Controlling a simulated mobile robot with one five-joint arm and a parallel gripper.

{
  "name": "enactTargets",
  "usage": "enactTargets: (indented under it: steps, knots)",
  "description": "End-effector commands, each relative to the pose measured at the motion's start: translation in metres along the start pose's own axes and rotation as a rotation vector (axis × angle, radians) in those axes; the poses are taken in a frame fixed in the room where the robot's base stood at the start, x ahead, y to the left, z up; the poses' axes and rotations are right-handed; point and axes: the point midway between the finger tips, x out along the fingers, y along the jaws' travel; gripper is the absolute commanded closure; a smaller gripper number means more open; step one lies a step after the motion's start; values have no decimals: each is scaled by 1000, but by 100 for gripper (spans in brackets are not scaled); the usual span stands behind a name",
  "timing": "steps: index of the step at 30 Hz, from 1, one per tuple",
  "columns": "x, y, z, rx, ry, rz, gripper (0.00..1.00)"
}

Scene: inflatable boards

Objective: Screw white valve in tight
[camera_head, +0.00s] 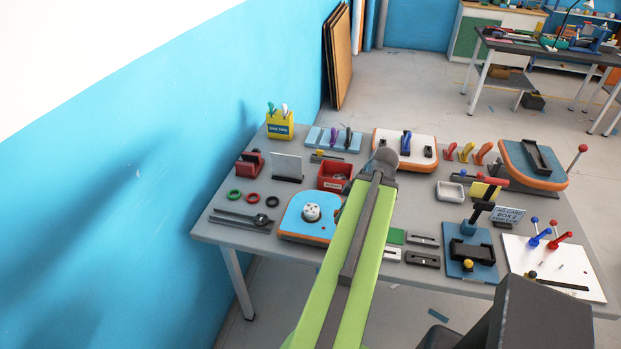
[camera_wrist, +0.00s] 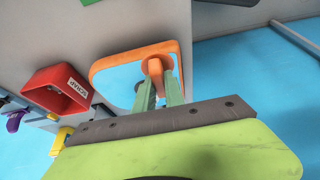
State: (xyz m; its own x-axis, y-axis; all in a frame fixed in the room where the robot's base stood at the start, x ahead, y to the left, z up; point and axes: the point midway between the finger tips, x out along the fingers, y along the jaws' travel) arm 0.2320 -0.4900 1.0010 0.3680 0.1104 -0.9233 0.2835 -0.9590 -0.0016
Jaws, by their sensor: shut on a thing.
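The white valve (camera_head: 312,211) sits on a blue board with an orange rim (camera_head: 293,230) at the table's front left. The board's orange rim also shows in the wrist view (camera_wrist: 97,70). My gripper (camera_wrist: 160,82) has green fingers, close together over the board. They are shut on an orange, rounded piece (camera_wrist: 154,64). A small grey part shows beside the fingers. The white valve is not clearly visible in the wrist view. In the head view, my green arm hides most of the gripper, just right of the valve.
A red labelled box (camera_head: 334,177) stands behind the board; it also shows in the wrist view (camera_wrist: 58,88). Green, red and black rings (camera_head: 252,198) and a dark tool (camera_head: 240,219) lie left of the board. Fixtures crowd the table's right side. A blue wall borders the left.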

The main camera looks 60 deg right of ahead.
Motion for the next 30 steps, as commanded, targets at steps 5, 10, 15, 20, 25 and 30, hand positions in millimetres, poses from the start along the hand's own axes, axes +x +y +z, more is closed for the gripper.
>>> enactTargets:
  steps: [5, 10, 15, 20, 25, 30]
  knots:
    - [-6, 6, -21, -13, 0, -5, 100]
    - [-25, 30, -84, -19, -2, -5, 100]
    - [-28, 43, -130, -16, 0, -2, 100]
    - [-24, 44, -136, -14, 0, 0, 100]
    - [-23, 43, -135, -14, 0, 0, 100]
    - [-18, 43, -133, -14, 0, -1, 100]
